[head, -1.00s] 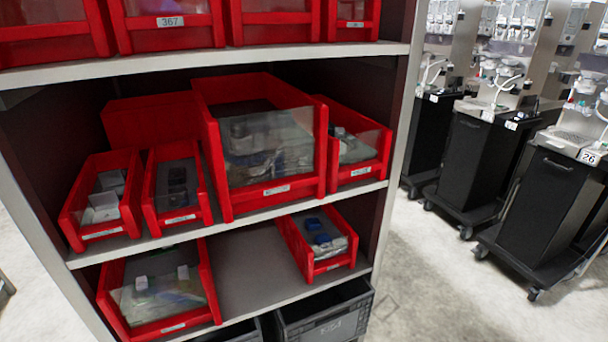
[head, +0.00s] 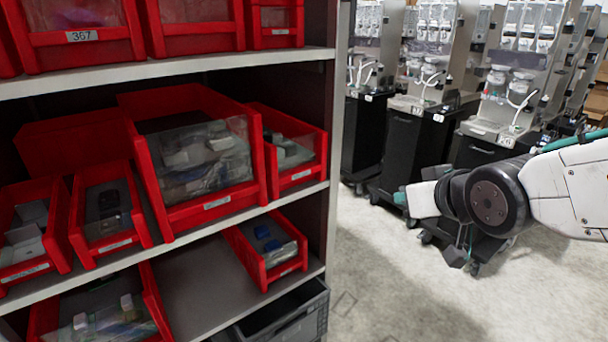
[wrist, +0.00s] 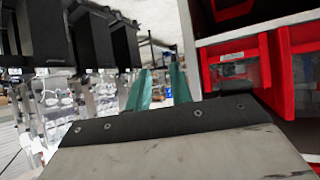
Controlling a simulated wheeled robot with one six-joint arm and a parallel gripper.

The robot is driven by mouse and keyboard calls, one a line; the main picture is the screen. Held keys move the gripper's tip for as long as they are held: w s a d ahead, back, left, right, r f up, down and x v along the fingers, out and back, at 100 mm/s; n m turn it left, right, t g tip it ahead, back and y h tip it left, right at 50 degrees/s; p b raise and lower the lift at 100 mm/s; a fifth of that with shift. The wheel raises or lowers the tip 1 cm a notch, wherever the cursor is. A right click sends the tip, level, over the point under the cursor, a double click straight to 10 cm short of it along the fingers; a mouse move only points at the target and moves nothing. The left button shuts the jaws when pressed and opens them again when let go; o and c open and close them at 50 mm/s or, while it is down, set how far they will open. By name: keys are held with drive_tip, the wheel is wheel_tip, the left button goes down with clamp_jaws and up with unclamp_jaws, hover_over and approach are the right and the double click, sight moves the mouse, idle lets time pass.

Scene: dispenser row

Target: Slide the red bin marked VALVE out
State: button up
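Red bins with clear fronts stand in a shelf at the left of the head view. The labels on the middle and lower shelves are too small to read, so I cannot tell which bin is marked VALVE. The middle shelf holds a large bin (head: 200,165), narrow bins (head: 108,213) and (head: 290,150), and one at the left edge (head: 30,235). The lower shelf holds a small bin with blue items (head: 267,250) and a wider bin (head: 105,310). My gripper (head: 403,205) is right of the shelf, clear of every bin. Its teal fingers (wrist: 160,86) are apart and empty.
The upper shelf's red bins include one labelled 367 (head: 82,36). A dark grey crate (head: 285,315) stands below the lower shelf. The shelf's side post (head: 338,130) lies between bins and gripper. Dispenser machines on black carts (head: 405,150) stand behind my arm. Floor before them is clear.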

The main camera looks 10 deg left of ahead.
drive_tip(key=a+n+t+y, duration=0.15)
drive_tip(key=a+y, duration=0.25)
drive_tip(key=a, duration=0.7)
drive_tip(key=n+y, duration=0.3)
drive_tip(key=y, duration=0.2)
approach(275, 157)
drive_tip(key=shift+w+a, duration=0.25)
drive_tip(key=shift+a, duration=0.1)
drive_tip(key=shift+a, duration=0.1)
drive_tip(key=x, duration=0.7)
drive_tip(key=shift+w+a, duration=0.2)
clamp_jaws()
